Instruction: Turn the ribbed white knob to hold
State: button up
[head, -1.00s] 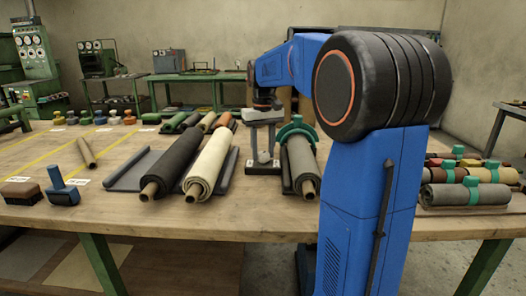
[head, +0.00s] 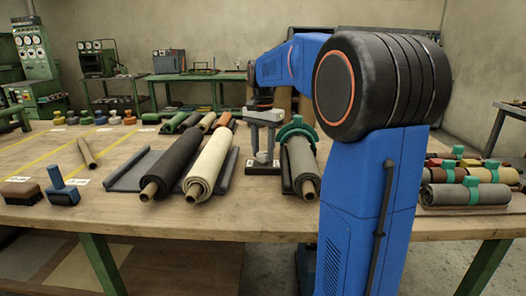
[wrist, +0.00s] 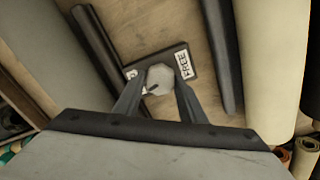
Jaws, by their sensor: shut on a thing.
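The white knob (wrist: 159,77) stands on a dark plate (wrist: 197,63) and sits between my two fingertips in the wrist view. My gripper (wrist: 158,82) is shut on it, one finger on each side. A white label reading FREE (wrist: 184,64) is on the plate to the right of the knob. A second label (wrist: 131,74) at the left is mostly hidden by a finger. A small dark mark shows on the knob's lower left. In the head view, my gripper (head: 264,156) reaches down over the dark plate (head: 263,169); the knob itself is hard to make out there.
A cream roll (head: 209,163) and a dark roll (head: 170,160) lie left of the plate. A grey roll with a teal clamp (head: 296,132) lies close on its right. Small rolls (head: 464,192) sit at the table's right end. Bare wood shows at the table's front.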

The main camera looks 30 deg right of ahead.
aim_at(263, 153)
jog(key=shift+m, duration=1.6)
jog(key=o, duration=1)
notch_tip(263, 153, up, 18)
jog(key=shift+f, duration=0.25)
